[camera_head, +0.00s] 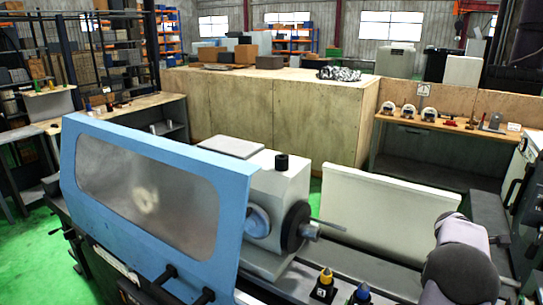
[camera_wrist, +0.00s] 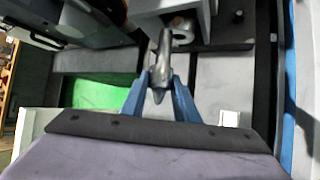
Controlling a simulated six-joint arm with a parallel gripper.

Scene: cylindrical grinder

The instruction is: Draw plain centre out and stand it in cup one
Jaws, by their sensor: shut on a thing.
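In the wrist view, my gripper (camera_wrist: 158,84) has two blue fingers closed on a grey metal piece with a tapered end, which looks like the plain centre (camera_wrist: 162,60). Its upper end lies close to a pale ring (camera_wrist: 182,36) on a machine part; I cannot tell whether it is inside or clear of it. In the head view, two black holders with coloured-tipped pieces, one yellow (camera_head: 325,282) and one blue (camera_head: 361,294), stand on the machine bed at the bottom. I cannot tell which is cup one. The fingers are hidden in the head view.
The grinder's blue door (camera_head: 150,190) and its headstock (camera_head: 255,180) fill the left and middle. A thin rod (camera_head: 328,224) sticks out right from the black spindle disc (camera_head: 296,227). A white panel (camera_head: 385,215) stands behind the bed. Benches line the back.

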